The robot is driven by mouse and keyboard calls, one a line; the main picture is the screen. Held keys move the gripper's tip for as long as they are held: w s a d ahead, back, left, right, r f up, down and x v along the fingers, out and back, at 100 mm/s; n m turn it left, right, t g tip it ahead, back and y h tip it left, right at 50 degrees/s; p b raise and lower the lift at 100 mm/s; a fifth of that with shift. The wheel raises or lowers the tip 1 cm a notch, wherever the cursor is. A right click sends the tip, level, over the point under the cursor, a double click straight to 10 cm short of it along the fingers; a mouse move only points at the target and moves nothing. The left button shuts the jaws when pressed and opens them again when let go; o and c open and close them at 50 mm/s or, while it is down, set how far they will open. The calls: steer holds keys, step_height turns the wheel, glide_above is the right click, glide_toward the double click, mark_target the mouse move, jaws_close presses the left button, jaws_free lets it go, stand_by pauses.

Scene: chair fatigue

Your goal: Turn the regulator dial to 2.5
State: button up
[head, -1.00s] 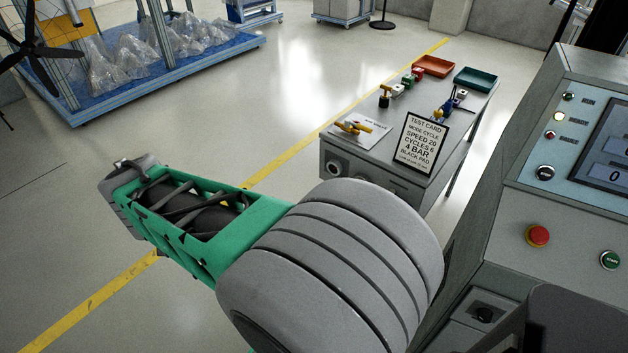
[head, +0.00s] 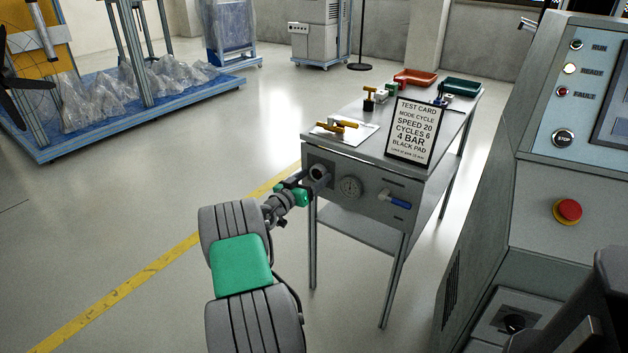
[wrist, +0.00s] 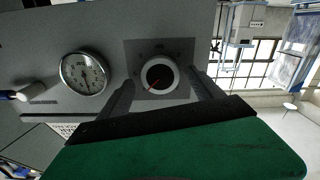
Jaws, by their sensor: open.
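The regulator dial (wrist: 160,76) is a round knob with a pale rim, a dark face and a red pointer. It sits on a darker square plate on the grey bench's front panel; the pointer is towards the lower left in the wrist view. The numbers around it are too small to read. In the head view the dial (head: 319,172) is at the panel's left end. My gripper (wrist: 161,82) is open, with one finger on each side of the dial; contact cannot be told. In the head view my gripper (head: 306,182) is at the dial, partly hiding it.
A round pressure gauge (head: 349,187) and a blue-handled valve (head: 397,201) are right of the dial on the panel. On the bench top (head: 372,150) stand a test card (head: 411,131), yellow-handled parts and trays. The grey machine console (head: 545,190) is at the right. Floor left is open.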

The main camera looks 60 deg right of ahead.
steer(key=shift+d, duration=0.45)
steer(key=c, duration=1.4)
